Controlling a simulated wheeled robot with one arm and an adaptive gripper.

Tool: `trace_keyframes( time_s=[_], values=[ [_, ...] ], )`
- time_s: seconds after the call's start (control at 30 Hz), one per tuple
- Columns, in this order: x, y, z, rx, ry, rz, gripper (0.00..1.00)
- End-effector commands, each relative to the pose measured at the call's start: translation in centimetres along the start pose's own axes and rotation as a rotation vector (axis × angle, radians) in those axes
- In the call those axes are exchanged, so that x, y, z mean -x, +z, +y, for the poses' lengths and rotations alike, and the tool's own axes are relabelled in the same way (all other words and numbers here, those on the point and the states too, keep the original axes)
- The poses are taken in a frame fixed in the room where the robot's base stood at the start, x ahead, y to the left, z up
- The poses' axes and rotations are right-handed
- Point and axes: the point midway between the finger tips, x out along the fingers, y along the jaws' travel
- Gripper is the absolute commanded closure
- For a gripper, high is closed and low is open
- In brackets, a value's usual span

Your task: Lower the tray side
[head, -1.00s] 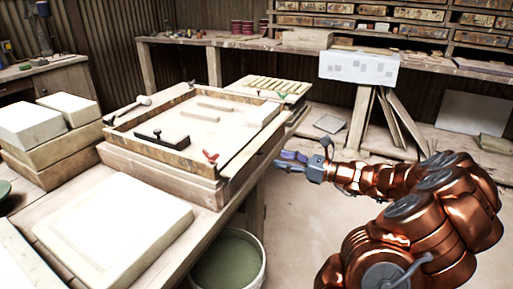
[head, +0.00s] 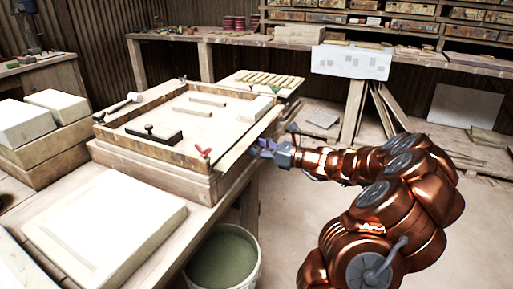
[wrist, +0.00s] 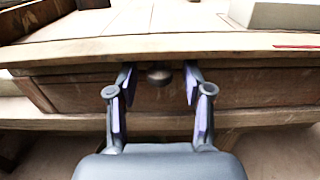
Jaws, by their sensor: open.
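The wooden tray (head: 150,152) sits on the bench on a thick pale base, with two loose strips, a black-handled block (head: 150,133) and a pale block (head: 256,108) in it. Its right side (wrist: 130,47) spans the wrist view as a long pale edge. A small round dark knob (wrist: 158,77) shows just under that edge. My gripper (wrist: 158,85) is open, with one finger on each side of the knob and visible gaps to it. In the head view my gripper (head: 266,148) is at the tray's right side. Whether the fingers touch the wood is unclear.
A red-handled fastener (head: 203,153) is at the tray's near right corner. A bucket (head: 224,258) of greenish liquid stands on the floor below. A pale slab (head: 105,225) lies in front of the tray. The floor to the right is open.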

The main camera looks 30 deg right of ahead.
Motion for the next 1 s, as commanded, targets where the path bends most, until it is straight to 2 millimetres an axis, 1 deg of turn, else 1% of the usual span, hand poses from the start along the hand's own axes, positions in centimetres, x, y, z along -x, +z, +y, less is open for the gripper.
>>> trace_keyframes(
  time_s=[0.07,0.5,0.57,0.77,1.0],
  values=[
    [0.01,0.01,0.0,0.0,0.0,0.0,0.5],
    [0.02,-0.01,0.02,0.0,0.001,0.0,0.94],
    [0.02,0.0,0.02,0.001,0.001,0.0,1.0],
    [0.03,0.15,0.02,0.001,0.001,0.004,1.0],
    [0.11,0.87,0.03,0.0,0.001,0.061,1.0]
  ],
)
